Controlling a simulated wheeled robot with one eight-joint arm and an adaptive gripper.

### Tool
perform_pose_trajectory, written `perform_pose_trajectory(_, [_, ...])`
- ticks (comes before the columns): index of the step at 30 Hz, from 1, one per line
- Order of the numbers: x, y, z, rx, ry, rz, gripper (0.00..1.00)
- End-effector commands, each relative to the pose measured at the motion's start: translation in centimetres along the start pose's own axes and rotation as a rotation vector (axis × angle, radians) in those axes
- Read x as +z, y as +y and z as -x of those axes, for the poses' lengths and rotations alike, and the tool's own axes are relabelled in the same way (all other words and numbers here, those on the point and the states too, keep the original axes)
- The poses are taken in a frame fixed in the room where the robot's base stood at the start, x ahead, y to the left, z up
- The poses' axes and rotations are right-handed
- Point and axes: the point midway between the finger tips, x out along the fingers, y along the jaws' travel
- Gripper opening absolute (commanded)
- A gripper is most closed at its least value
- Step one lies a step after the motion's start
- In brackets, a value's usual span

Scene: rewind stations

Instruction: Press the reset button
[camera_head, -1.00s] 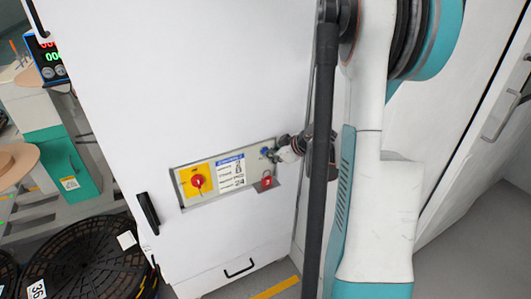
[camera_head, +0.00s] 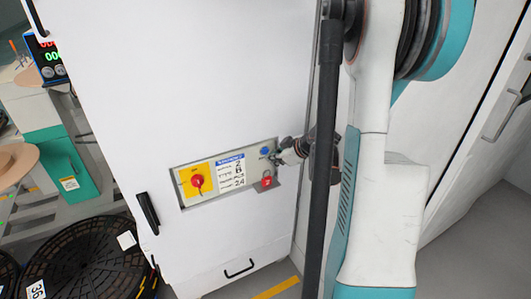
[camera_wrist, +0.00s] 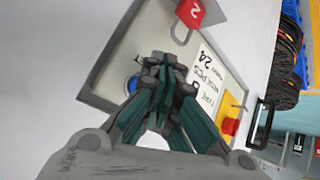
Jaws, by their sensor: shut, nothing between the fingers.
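The blue reset button (camera_head: 265,151) sits at the upper right of a grey recessed panel on the white cabinet. It also shows in the wrist view (camera_wrist: 132,84), partly hidden behind my fingers. My gripper (camera_head: 277,159) is just right of and slightly below the button in the head view. In the wrist view my gripper (camera_wrist: 165,60) is shut and empty, its tips over the panel near the button. The head view shows the button clear of the tips; I cannot tell how far the tips are from the panel face.
A red padlock (camera_head: 267,182) hangs just below my gripper. A red rotary switch (camera_head: 197,181) on a yellow plate and a white label (camera_head: 231,172) are to the left. The cabinet has a black handle (camera_head: 148,213). Black reels (camera_head: 85,257) stand at lower left.

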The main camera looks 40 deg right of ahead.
Motion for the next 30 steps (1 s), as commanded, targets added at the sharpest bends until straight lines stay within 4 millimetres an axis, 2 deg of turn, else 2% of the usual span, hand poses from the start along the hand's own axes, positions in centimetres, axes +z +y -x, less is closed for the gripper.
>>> perform_pose_trajectory(8, [0.3,-0.2,0.4,0.001,0.000,-0.001,0.00])
perform_pose_trajectory(23, [2.5,-2.4,3.3,0.001,-0.001,0.000,0.00])
perform_pose_trajectory(30, [2.5,-2.5,3.5,0.000,0.000,0.001,0.00])
